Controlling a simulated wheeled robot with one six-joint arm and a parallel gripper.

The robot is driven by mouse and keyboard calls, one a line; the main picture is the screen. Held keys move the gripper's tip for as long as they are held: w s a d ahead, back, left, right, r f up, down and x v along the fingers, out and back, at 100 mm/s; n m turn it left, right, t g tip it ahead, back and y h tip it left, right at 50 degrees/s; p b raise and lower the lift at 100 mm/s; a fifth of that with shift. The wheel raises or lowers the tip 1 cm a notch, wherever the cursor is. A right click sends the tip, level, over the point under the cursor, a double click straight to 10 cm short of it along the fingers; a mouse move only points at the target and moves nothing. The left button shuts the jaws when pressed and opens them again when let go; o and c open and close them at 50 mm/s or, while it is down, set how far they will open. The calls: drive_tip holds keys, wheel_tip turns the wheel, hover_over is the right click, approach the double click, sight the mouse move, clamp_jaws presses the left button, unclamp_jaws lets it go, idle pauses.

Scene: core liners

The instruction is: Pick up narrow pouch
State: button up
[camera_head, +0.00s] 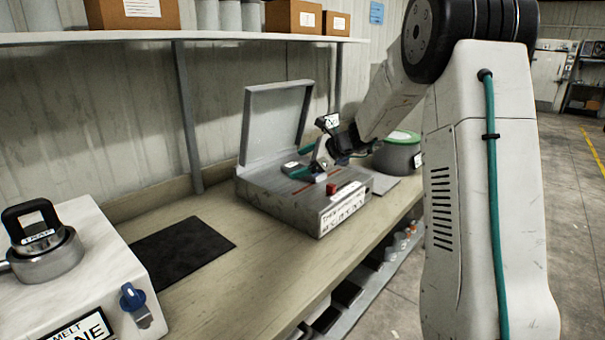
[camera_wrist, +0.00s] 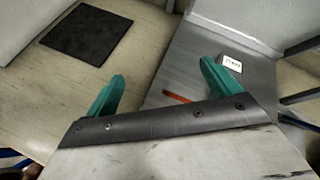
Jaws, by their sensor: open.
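I cannot pick out the narrow pouch for certain in either view. A small white-labelled item (camera_wrist: 230,63) shows beside my right fingertip in the wrist view; I cannot tell whether it is the pouch. My gripper (camera_wrist: 162,70) has its two teal fingers spread apart, with nothing between them. In the head view my gripper (camera_head: 302,162) is low over the grey metal case (camera_head: 325,206), whose lid stands open at the back. A reddish-orange strip (camera_wrist: 178,97) on the case top shows between the fingers in the wrist view.
A red block (camera_head: 347,189) sits at the case's front. A dark mat (camera_head: 183,250) lies to its left, with a white machine (camera_head: 85,262) nearer. A round grey container (camera_head: 398,157) stands to the right. A shelf (camera_head: 150,38) runs above the bench.

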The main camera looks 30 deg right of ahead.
drive_tip(key=w+d+f+m+t+h, duration=0.1)
drive_tip(key=w+d+f+m, duration=0.1)
drive_tip(key=d, duration=0.2)
drive_tip(key=w+d+f+m+t, duration=0.1)
drive_tip(key=w+d+f+m, duration=0.1)
drive_tip(key=d, duration=0.3)
drive_tip(key=w+d+f+m+t+h, duration=0.1)
drive_tip(key=w+d+f+m, duration=0.1)
drive_tip(key=d+f+m, duration=0.1)
drive_tip(key=shift+w+d+f+m+h, duration=0.2)
drive_tip(key=shift+d+f+m+h, duration=0.15)
drive_tip(key=shift+d+f, duration=0.3)
drive_tip(key=x, duration=0.7)
drive_tip(key=shift+w+a+r, duration=0.1)
drive_tip(key=shift+w, duration=0.15)
drive_tip(key=c, duration=1.2)
drive_tip(key=shift+r, duration=0.1)
